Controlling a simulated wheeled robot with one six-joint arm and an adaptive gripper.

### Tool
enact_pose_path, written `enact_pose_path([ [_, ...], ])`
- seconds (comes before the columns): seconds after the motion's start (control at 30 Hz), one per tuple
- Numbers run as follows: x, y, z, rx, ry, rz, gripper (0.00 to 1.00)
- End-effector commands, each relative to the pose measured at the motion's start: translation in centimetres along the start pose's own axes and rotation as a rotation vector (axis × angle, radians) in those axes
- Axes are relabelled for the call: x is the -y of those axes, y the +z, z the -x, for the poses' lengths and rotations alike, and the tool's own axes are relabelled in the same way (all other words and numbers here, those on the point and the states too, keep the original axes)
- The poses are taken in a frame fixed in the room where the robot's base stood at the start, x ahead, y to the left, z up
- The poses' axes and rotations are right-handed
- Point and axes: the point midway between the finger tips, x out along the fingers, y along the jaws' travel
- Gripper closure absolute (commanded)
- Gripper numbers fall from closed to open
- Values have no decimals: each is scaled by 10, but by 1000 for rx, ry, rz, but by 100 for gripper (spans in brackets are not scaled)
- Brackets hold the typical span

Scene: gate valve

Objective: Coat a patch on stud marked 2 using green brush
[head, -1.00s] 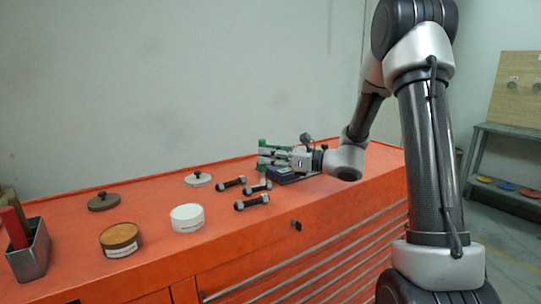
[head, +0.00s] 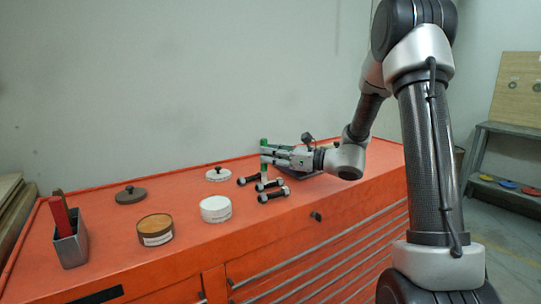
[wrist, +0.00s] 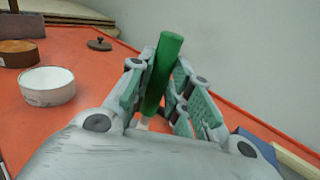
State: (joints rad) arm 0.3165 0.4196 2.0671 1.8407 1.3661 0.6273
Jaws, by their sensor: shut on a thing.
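My gripper (head: 268,155) is shut on the green brush (wrist: 163,72). The brush's green handle stands up between the fingers in the wrist view, slightly tilted, and its top also shows in the head view (head: 264,143). Its lower end is mostly hidden by my gripper. Three dark studs with pale ends lie on the orange bench top, just in front of my gripper: a back one (head: 248,180), a middle one (head: 268,185) and a front one (head: 273,194). Their marks are too small to read, so I cannot tell which is 2. The brush tip's contact with anything is unclear.
A white open pot (head: 215,210) and a brown open pot (head: 155,231) stand left of the studs. A pale lid (head: 219,174) and a brown lid (head: 131,195) lie behind them. A red-handled tool (head: 59,214) stands in a metal holder (head: 72,247) at far left.

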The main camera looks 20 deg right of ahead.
Motion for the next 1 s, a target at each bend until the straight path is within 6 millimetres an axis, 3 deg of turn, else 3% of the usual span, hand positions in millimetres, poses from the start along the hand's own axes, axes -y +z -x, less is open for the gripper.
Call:
enact_pose_path([
  [0.7,-1,67,2,1,7,3,100],
  [1.0,-2,80,2,0,8,1,100],
])
